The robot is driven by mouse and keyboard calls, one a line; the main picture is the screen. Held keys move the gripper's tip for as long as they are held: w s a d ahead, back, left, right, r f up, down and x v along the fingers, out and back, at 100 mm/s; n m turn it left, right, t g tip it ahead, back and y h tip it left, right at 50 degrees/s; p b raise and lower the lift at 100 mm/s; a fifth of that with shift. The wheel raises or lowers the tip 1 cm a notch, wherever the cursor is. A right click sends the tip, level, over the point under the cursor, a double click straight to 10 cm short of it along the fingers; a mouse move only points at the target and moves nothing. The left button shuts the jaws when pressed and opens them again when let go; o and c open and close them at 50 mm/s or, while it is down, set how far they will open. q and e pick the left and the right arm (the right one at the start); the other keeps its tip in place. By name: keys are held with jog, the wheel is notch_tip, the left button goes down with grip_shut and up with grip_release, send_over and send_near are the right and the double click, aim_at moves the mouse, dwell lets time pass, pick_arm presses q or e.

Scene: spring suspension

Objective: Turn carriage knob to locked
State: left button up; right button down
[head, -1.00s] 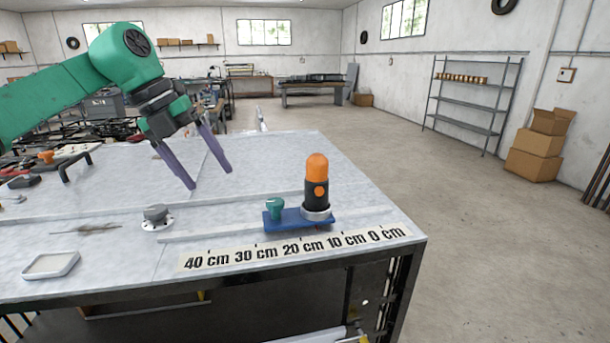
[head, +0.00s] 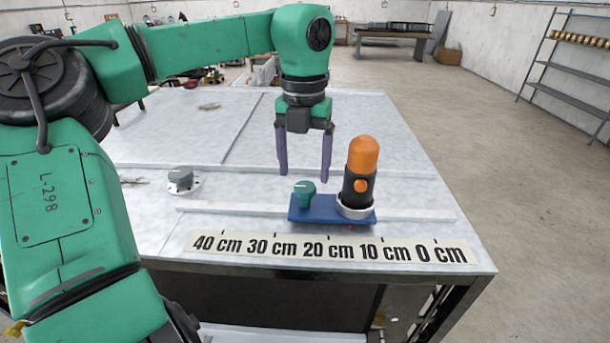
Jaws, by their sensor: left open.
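The blue carriage (head: 323,212) sits on the table along a raised rail, above the printed scale (head: 330,248). The green carriage knob (head: 304,194) stands upright on the carriage's left part. A black cylinder with an orange cap (head: 362,156) and orange side button stands in a pale ring on its right part. My left gripper (head: 304,178) points down with its two purple fingers apart. It is empty and appears above and behind the knob, not visibly touching it. My right gripper is not in view.
A grey knob on a white round base (head: 181,180) is fixed to the table left of the carriage. The pale rail (head: 430,213) runs on both sides of the carriage. The table's far surface is mostly clear. The right table edge is near the carriage.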

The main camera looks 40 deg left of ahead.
aim_at(306, 187)
pick_arm(q)
jog(key=f, duration=0.1)
jog(key=w+f, duration=0.1)
jog(key=f, duration=0.1)
jog(key=shift+w, duration=0.1)
jog(key=shift+f, duration=0.25)
jog(key=shift+s+r, duration=0.1)
jog(key=shift+s, duration=0.5)
jog(key=shift+c, duration=1.2)
jog(key=shift+w, duration=0.1)
jog(key=c, duration=0.5)
jog(key=shift+d, duration=0.1)
grip_shut()
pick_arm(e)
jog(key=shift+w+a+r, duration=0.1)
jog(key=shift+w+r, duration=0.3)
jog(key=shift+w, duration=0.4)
